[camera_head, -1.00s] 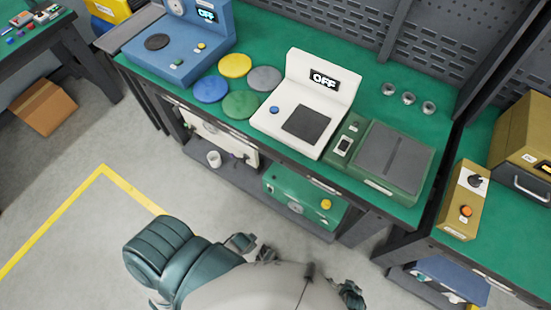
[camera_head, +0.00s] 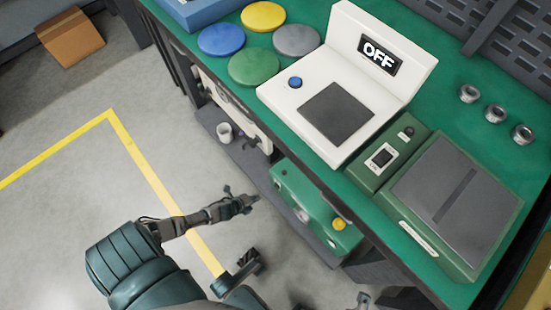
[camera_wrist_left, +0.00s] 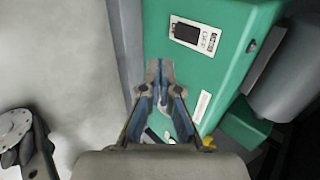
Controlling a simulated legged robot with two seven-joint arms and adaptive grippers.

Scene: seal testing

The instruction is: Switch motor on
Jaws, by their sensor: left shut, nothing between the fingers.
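A green unit (camera_head: 305,205) with a yellow knob (camera_head: 340,224) sits on the lower shelf under the bench. In the left wrist view a green housing (camera_wrist_left: 225,75) carries a dark rocker switch on a white plate marked ON and OFF (camera_wrist_left: 195,36). My left gripper (camera_head: 250,200) reaches from the left toward the shelf, just left of the green unit. In the left wrist view my left gripper (camera_wrist_left: 159,66) is shut and empty, its tips together near the housing's left edge, below the switch. I cannot tell whether they touch it.
On the green bench top (camera_head: 325,15) stand a white device (camera_head: 277,92) showing OFF and a green device (camera_head: 420,230) with its own switch (camera_head: 383,157). Floor at left is open.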

